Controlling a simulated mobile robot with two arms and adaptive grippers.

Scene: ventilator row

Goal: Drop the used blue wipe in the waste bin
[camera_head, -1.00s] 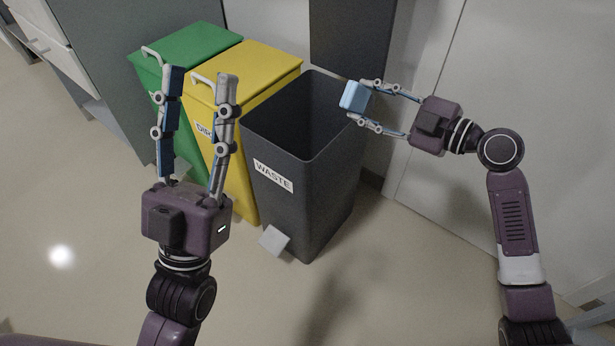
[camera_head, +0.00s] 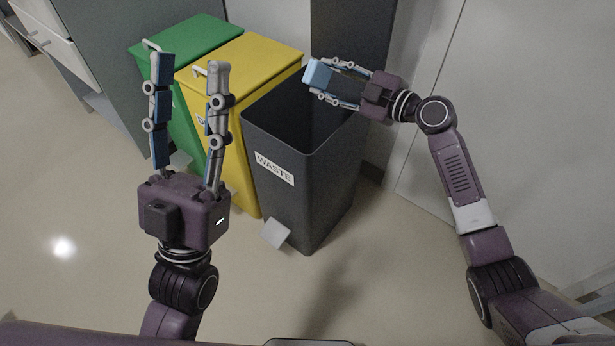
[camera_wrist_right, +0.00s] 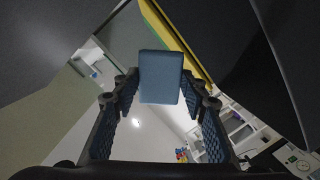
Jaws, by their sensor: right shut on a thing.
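The blue wipe (camera_head: 317,76) is a small light-blue block held between the fingertips of my right gripper (camera_head: 322,77). It also shows in the right wrist view (camera_wrist_right: 161,77), between the two fingers. The waste bin (camera_head: 300,205) is dark grey, open at the top, with a white WASTE label. In the head view the wipe and the right fingers overlap the bin's opening near its back edge; their height above the rim is hard to tell. My left gripper (camera_head: 188,75) is open and empty, in front of the green and yellow bins.
A yellow lidded bin (camera_head: 240,80) stands left of the waste bin, and a green lidded bin (camera_head: 190,42) stands beyond it. A grey pedal (camera_head: 276,234) sticks out at the waste bin's foot. A pale wall panel (camera_head: 500,110) is at the right. The floor in front is clear.

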